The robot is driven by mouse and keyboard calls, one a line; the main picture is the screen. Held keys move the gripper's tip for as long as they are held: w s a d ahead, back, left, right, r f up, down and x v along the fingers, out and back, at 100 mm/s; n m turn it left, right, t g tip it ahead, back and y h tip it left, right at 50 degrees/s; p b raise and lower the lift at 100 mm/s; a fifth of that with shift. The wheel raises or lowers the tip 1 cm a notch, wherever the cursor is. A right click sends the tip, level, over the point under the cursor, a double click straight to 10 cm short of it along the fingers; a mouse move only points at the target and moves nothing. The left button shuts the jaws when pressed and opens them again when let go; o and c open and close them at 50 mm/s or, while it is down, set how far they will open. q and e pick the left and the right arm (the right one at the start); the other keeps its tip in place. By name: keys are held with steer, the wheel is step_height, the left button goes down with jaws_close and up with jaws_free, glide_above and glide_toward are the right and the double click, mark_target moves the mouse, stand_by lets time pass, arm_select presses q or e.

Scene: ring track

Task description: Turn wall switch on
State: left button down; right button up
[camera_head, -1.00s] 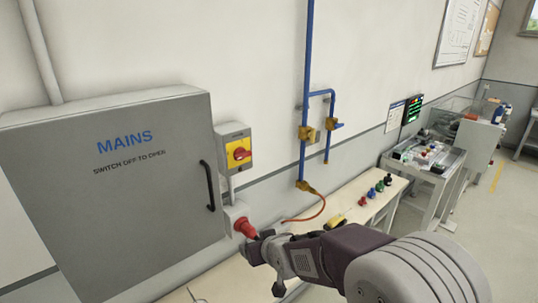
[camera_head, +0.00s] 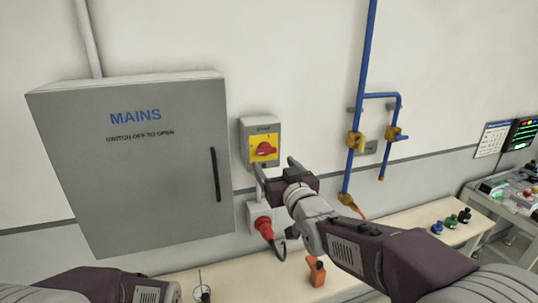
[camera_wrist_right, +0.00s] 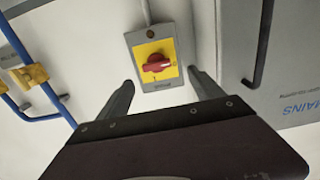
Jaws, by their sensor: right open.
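The wall switch (camera_head: 262,141) is a grey box with a yellow plate and a red rotary knob (camera_head: 264,149), mounted right of the grey MAINS cabinet (camera_head: 140,165). In the right wrist view the switch (camera_wrist_right: 153,57) appears upside down, its red knob (camera_wrist_right: 157,67) lying roughly crosswise on the yellow plate. My right gripper (camera_head: 275,166) is open and empty just below the switch in the head view. Its two fingers (camera_wrist_right: 161,79) spread to either side of the switch in the wrist view, apart from the knob. My left arm shows at the lower left, its gripper out of view.
A red plug (camera_head: 264,227) sits in a socket below the switch. Blue pipes with brass valves (camera_head: 355,140) run up the wall to the right. The cabinet has a black handle (camera_head: 215,174). A bench (camera_head: 425,215) below holds small coloured items and an orange object (camera_head: 316,270).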

mark_target(267, 152)
steer(key=w+p, duration=0.1)
steer(key=w, duration=0.3)
steer(key=shift+r+p, duration=0.15)
steer(key=shift+p, duration=0.15)
steer(key=x, duration=0.1)
steer(key=p+x, duration=0.1)
steer(key=shift+w+a, duration=0.3)
steer(key=shift+a, duration=0.05)
steer(key=shift+w+a+f, duration=0.2)
steer(key=shift+w+a, duration=0.15)
steer(key=shift+d, duration=0.35)
steer(key=c, duration=1.4)
